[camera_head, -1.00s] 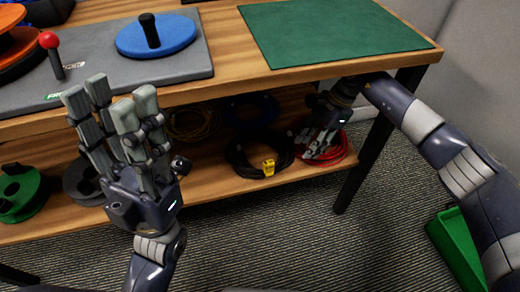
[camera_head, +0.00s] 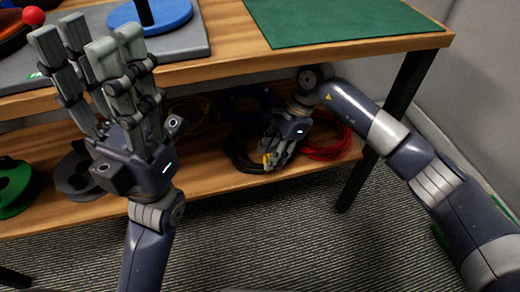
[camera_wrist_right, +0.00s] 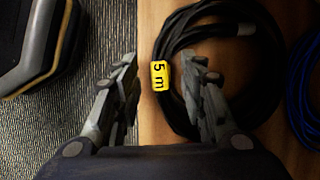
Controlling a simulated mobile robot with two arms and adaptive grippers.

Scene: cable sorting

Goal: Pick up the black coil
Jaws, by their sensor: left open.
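The black coil (camera_head: 237,155) lies on the lower wooden shelf and carries a yellow tag. In the right wrist view the black coil (camera_wrist_right: 185,45) fills the right half, and its yellow "5 m" tag (camera_wrist_right: 160,76) shows between the fingers. My right gripper (camera_head: 272,156) is at the coil's front right side and hides part of it. In the wrist view its fingers (camera_wrist_right: 158,65) are apart, on either side of the tagged edge; contact cannot be told. My left gripper (camera_head: 90,48) is open, empty and raised in front of the table's left part.
A red coil (camera_head: 330,150) lies to the right on the same shelf. A blue coil (camera_head: 250,98) and a yellow coil (camera_head: 195,112) lie behind. The tabletop (camera_head: 225,45) overhangs the shelf, and a table leg (camera_head: 385,135) stands at right.

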